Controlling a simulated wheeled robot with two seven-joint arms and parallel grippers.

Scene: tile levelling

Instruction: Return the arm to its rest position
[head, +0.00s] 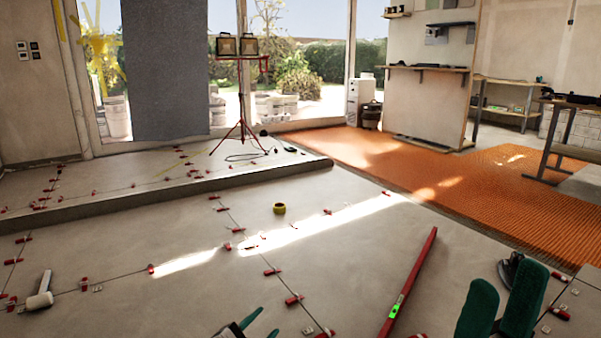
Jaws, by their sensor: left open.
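My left gripper (262,325) is at the bottom edge, left of centre. Its green-tipped fingers are apart with nothing seen between them, over the grey tiled floor (340,270). Most of its arm is below the picture. My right gripper (498,308) is near the lower right corner and looks large and close. Its two green fingers point up; a dark part shows low between them, and I cannot tell its jaw state. A red level (411,282) with a bright green vial window lies on the tiles between the two grippers.
Red levelling clips (293,300) line the tile joints. A yellow tape roll (279,208) lies mid-floor. A white-headed mallet (40,299) lies at left. A dark round-based tool (511,268) is behind my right gripper. A raised step (180,187) and orange matting (440,190) lie beyond.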

